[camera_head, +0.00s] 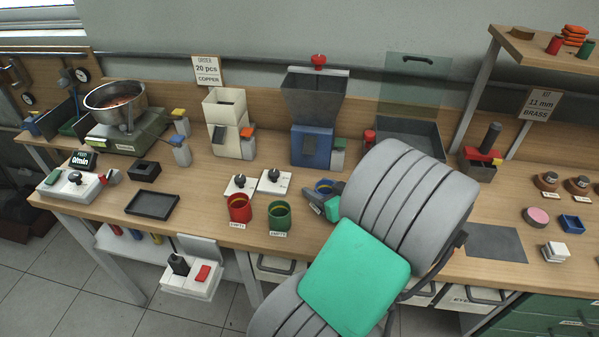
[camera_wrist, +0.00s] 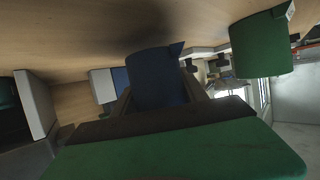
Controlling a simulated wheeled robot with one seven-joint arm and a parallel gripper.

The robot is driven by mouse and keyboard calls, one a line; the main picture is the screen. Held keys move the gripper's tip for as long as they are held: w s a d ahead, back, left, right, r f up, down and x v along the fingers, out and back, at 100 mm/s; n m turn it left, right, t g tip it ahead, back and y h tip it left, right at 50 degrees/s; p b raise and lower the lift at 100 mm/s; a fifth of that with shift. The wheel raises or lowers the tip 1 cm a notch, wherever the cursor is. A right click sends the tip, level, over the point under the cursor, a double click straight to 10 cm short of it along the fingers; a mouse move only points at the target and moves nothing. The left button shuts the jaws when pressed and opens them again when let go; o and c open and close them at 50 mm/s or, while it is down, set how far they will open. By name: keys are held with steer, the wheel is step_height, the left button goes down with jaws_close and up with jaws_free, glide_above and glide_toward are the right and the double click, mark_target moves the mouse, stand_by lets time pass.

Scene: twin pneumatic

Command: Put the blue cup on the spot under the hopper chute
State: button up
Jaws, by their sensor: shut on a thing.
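The blue cup (camera_head: 324,186) is near the front of the bench, behind and right of the green cup (camera_head: 279,215). My gripper (camera_head: 331,198) is shut on it, and my arm hides part of this area. In the wrist view, the blue cup (camera_wrist: 157,78) sits between my two fingers (camera_wrist: 160,97). The dark grey hopper (camera_head: 314,98) stands behind it on a blue body (camera_head: 311,146). A beige hopper (camera_head: 225,112) stands to its left. I cannot make out a marked spot under either chute. Whether the cup touches the bench is unclear.
A red cup (camera_head: 239,207) stands left of the green cup, which also shows in the wrist view (camera_wrist: 262,46). Two white blocks with black knobs (camera_head: 241,184) (camera_head: 274,180) stand before the hoppers. A grey bin (camera_head: 408,137) is to the right.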

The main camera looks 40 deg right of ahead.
mark_target(320, 183)
steer(key=w, duration=0.2)
steer(key=w+p, duration=0.1)
steer(key=w, duration=0.2)
steer(key=w+d, duration=0.1)
steer(key=w, duration=0.2)
steer(key=shift+r, duration=0.2)
steer(key=shift+w+d+f, duration=0.1)
steer(key=shift+w+f, duration=0.35)
steer(key=shift+f, duration=0.15)
steer(key=shift+s+f, duration=0.1)
steer(key=shift+f, duration=0.2)
steer(key=shift+f, duration=0.1)
steer(key=shift+f, duration=0.15)
steer(key=o, duration=1.2)
steer(key=shift+r+p, duration=0.35)
steer(key=b+v, duration=0.1)
steer(key=v, duration=1.1)
steer(key=shift+f, duration=0.2)
